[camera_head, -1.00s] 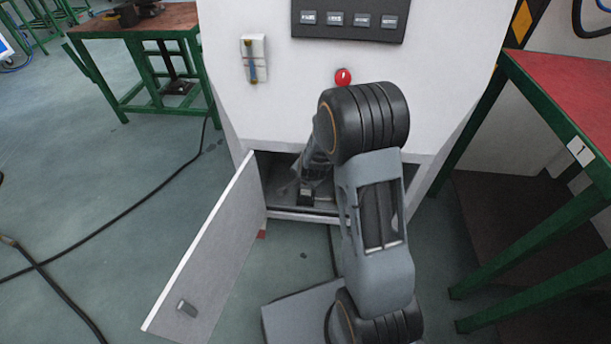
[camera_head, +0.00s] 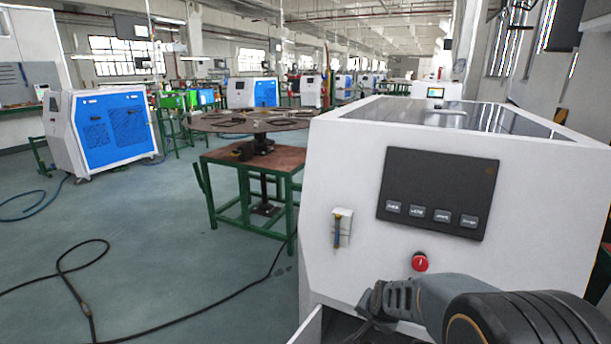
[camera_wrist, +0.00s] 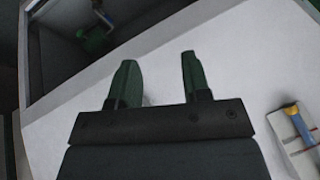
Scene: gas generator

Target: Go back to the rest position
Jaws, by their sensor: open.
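The white gas generator (camera_head: 340,170) stands at the right in the head view, with a black button panel (camera_head: 437,192) and a red button (camera_head: 419,262) on its front. My gripper (camera_wrist: 157,72) is open and empty in the wrist view, its two dark green fingers apart in front of the white cabinet face (camera_wrist: 225,50). In the head view my gripper is at the lower right, below the red button and close to the front; its fingertips are hard to make out. An open compartment (camera_wrist: 60,65) shows at the wrist view's upper left.
The open door's top edge (camera_head: 308,326) shows at the bottom of the head view. A small gauge (camera_head: 342,228) is on the cabinet front, also in the wrist view (camera_wrist: 296,128). A green-legged table (camera_head: 250,170) stands behind left. A black cable (camera_head: 150,332) crosses the open floor.

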